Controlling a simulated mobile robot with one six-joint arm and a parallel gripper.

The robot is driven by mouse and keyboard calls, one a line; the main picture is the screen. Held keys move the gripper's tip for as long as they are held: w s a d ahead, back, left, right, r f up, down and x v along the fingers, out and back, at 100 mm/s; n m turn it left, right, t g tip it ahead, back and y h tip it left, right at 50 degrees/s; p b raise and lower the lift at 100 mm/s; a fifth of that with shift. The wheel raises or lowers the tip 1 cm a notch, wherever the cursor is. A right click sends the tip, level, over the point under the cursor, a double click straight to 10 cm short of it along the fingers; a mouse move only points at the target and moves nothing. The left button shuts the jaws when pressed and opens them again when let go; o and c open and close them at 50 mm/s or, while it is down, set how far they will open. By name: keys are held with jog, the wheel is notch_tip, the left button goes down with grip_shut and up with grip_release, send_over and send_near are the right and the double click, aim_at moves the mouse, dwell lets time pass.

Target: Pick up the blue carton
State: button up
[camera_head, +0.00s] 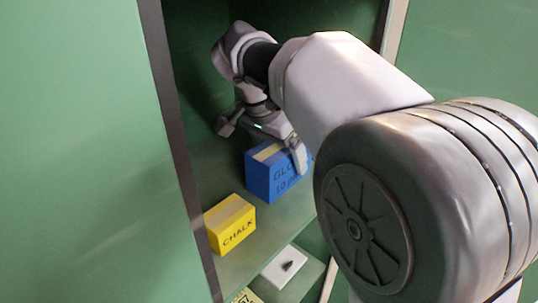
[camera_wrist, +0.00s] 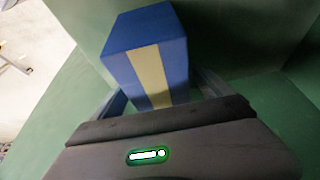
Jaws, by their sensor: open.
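The blue carton (camera_head: 270,178) stands upright on the cabinet shelf, with a tan strip across its top and dark lettering on its front. In the wrist view the carton (camera_wrist: 118,68) is straight ahead, and its near end lies between the two fingers. My gripper (camera_head: 262,143) is open just above and behind the carton in the head view. One finger overlaps the carton's right edge in the head view; the other is up to its left. I cannot tell whether either finger touches the carton. My gripper (camera_wrist: 160,98) hides the carton's near lower part in the wrist view.
A yellow carton marked CHALK (camera_head: 230,224) stands on the same shelf (camera_head: 271,226), in front and to the left. A white item with a dark piece on it (camera_head: 285,266) lies lower down. The green cabinet's side wall (camera_head: 90,150) bounds the left. My arm covers the right side.

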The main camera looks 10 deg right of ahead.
jog(key=c, duration=1.8)
